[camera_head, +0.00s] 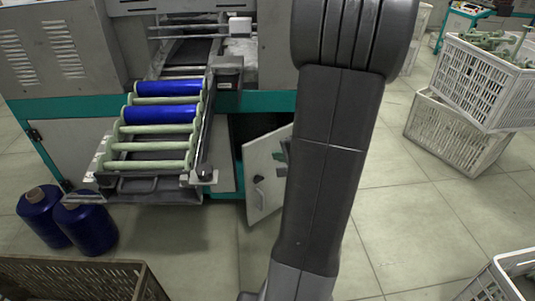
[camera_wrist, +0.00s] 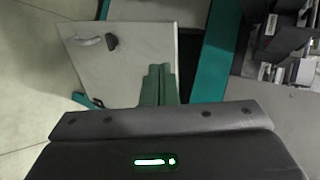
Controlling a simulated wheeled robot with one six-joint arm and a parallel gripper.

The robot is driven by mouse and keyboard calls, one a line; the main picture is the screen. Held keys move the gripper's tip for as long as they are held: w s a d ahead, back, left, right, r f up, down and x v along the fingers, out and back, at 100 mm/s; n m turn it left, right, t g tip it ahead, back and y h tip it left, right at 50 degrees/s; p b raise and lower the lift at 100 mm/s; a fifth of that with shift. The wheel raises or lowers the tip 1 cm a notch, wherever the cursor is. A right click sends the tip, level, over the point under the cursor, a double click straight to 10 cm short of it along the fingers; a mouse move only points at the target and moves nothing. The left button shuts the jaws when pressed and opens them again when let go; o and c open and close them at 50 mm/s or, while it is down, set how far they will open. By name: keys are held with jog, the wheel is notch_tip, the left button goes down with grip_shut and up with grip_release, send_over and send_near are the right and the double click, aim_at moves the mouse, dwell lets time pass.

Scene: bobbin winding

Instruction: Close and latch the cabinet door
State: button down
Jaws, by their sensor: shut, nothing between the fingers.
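The cabinet door (camera_head: 266,172) is a light grey panel. It stands ajar below the machine's teal frame, with a dark gap to the left of it. It bears a small dark latch (camera_head: 258,178). In the wrist view the door (camera_wrist: 145,60) fills the upper middle, with a curved handle (camera_wrist: 88,41) and a black latch piece (camera_wrist: 112,41) near one corner. My gripper (camera_wrist: 159,68) has green fingers, shut and empty, overlapping the door's face in the picture. I cannot tell if they touch it. In the head view my arm hides most of the gripper and the door's right side.
The roller conveyor (camera_head: 160,145) with blue bobbins juts out left of the door. Two blue bobbins (camera_head: 86,228) stand on the floor. A brown crate (camera_head: 80,278) is at the lower left and white crates (camera_head: 460,130) at the right. The floor between is clear.

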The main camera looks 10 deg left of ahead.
aim_at(249, 146)
jog(key=x, duration=0.4)
jog(key=r+b+x, duration=0.1)
jog(key=x, duration=0.3)
jog(key=b+x, duration=0.1)
jog(key=x, duration=0.3)
jog(key=shift+w+a, duration=0.4)
jog(key=shift+a, duration=0.15)
jog(key=shift+w+a, duration=0.25)
jog(key=shift+w, duration=0.05)
jog(key=shift+a, duration=0.1)
jog(key=shift+w+a, duration=0.2)
jog(key=shift+a, duration=0.05)
jog(key=w+a+p, duration=0.1)
jog(key=w+a, duration=0.9)
jog(key=w, duration=0.3)
jog(key=shift+s, duration=0.15)
